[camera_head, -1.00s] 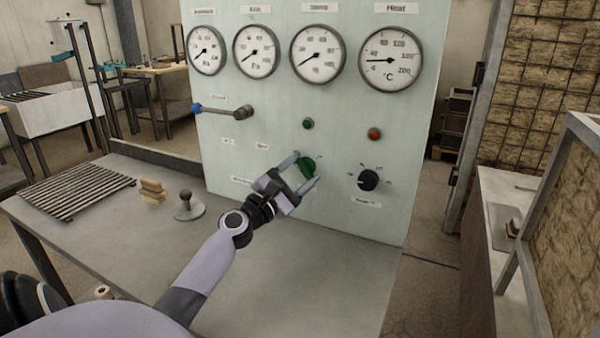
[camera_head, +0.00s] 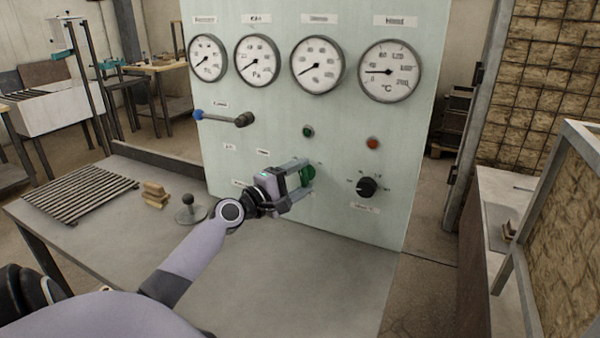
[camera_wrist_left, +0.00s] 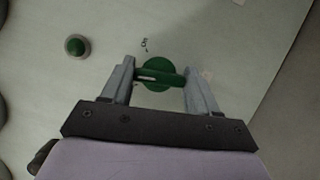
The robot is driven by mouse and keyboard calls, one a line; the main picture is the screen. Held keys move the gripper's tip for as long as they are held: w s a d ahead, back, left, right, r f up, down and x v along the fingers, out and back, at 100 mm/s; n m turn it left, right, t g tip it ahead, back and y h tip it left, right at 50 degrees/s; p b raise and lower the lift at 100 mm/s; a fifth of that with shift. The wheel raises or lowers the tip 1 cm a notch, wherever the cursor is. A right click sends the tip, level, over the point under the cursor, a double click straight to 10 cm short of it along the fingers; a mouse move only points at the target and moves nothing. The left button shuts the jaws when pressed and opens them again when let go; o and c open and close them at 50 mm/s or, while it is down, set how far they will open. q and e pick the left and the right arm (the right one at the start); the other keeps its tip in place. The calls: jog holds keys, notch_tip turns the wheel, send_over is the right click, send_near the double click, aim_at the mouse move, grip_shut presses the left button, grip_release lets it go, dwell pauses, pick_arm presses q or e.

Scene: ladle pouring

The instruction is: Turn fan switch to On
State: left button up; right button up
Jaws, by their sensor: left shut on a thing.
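The green fan switch (camera_head: 307,173) is a round knob with a raised bar, low on the pale green control panel (camera_head: 225,135). My left gripper (camera_head: 308,179) reaches it from the left, one finger above and one below. In the left wrist view the switch (camera_wrist_left: 158,84) sits between the two fingers, its bar running across from one finger to the other. The gripper is shut on this bar. My right gripper is not in view.
A black knob (camera_head: 367,187) is right of the switch. A green button (camera_head: 308,132) and a red button (camera_head: 372,143) sit above, under several gauges. A blue-tipped lever (camera_head: 222,118) is at the left. The table (camera_head: 285,285) is mostly clear in front.

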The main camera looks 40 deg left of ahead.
pick_arm(q)
jog(key=shift+r+m+g+p, duration=0.2)
jog(key=shift+m+g+p, duration=0.2)
jog(key=shift+m+p, duration=0.45)
jog(key=m+g+p, duration=0.1)
jog(key=m+p, duration=0.1)
jog(key=m+g+p, duration=0.1)
jog(key=m+p, duration=0.1)
jog(key=p, duration=0.1)
jog(key=shift+m+y, duration=0.35)
jog(key=shift+y, duration=0.05)
jog(key=shift+m+y+p, duration=0.3)
jog(key=shift+m+p, duration=0.1)
jog(key=shift+m, duration=0.1)
jog(key=shift+f+m+g, duration=0.15)
jog(key=shift+m+g, duration=0.45)
jog(key=shift+m, duration=0.2)
jog(key=shift+y, duration=0.4)
jog(key=o, duration=1.1)
jog(key=shift+c, duration=0.2)
jog(key=shift+s, duration=0.15)
